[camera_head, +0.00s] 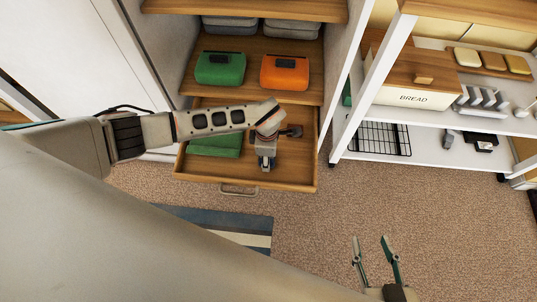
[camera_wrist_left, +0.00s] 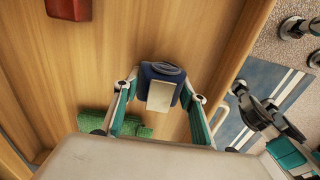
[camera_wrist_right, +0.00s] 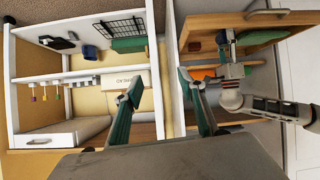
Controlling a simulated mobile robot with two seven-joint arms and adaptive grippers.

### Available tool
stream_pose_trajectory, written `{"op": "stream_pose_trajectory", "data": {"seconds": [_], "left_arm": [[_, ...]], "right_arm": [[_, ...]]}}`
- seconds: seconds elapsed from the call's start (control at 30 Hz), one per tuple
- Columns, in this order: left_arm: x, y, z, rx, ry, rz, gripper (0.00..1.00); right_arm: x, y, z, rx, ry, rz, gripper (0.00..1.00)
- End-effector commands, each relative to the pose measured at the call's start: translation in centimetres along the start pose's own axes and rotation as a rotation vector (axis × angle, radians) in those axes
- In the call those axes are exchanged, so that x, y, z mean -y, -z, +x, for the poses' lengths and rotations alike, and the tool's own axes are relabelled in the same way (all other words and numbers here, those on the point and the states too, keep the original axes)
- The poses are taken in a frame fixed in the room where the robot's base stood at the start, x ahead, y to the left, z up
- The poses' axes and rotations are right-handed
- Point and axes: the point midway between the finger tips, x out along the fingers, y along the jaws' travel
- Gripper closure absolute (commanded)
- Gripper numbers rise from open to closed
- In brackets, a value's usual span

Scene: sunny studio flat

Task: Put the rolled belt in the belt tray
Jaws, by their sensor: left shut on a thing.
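The rolled belt appears in the left wrist view as a dark blue roll (camera_wrist_left: 162,72) with a pale tan flat piece on its near side. My left gripper (camera_wrist_left: 160,88) is shut on it, one finger at each side. In the head view my left gripper (camera_head: 265,160) is over the open wooden drawer (camera_head: 290,172), and its arm hides part of the inside. I cannot tell whether the roll touches the drawer floor. I cannot make out which thing is the belt tray. My right gripper (camera_head: 371,240) is open and empty above the carpet.
A green item (camera_head: 216,145) lies in the drawer's left part. A dark red object (camera_wrist_left: 69,8) shows in the left wrist view. Green (camera_head: 220,68) and orange (camera_head: 285,72) cases stand on the shelf above. A white shelf unit (camera_head: 430,150) with a bread box (camera_head: 415,97) stands right.

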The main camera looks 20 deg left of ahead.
Motion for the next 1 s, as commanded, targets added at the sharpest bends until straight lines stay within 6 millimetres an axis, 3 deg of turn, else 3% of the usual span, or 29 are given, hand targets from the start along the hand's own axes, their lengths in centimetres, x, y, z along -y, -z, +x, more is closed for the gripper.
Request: {"op": "stream_pose_trajectory", "data": {"seconds": [0.3,0.33,0.4,0.77,1.0], "left_arm": [[-0.2,0.0,0.2,0.0,-0.003,0.0,0.72],[-0.2,0.0,0.1,0.001,-0.004,0.0,0.54],[-0.2,0.0,0.1,0.001,-0.004,0.0,0.42],[-0.2,0.0,-0.2,0.001,-0.004,0.0,0.42],[-0.8,-0.1,-4.2,0.004,-0.019,0.0,0.42]], "right_arm": [[-0.2,-0.2,-0.1,0.005,-0.004,-0.001,0.6],[-0.2,-0.2,-0.1,0.006,-0.004,0.0,0.6],[-0.1,-0.4,-0.1,0.011,-0.003,0.0,0.6],[-0.1,-0.7,-0.1,0.016,-0.003,0.0,0.6],[-1.2,0.9,-0.3,0.0,-0.024,-0.029,0.6]]}}
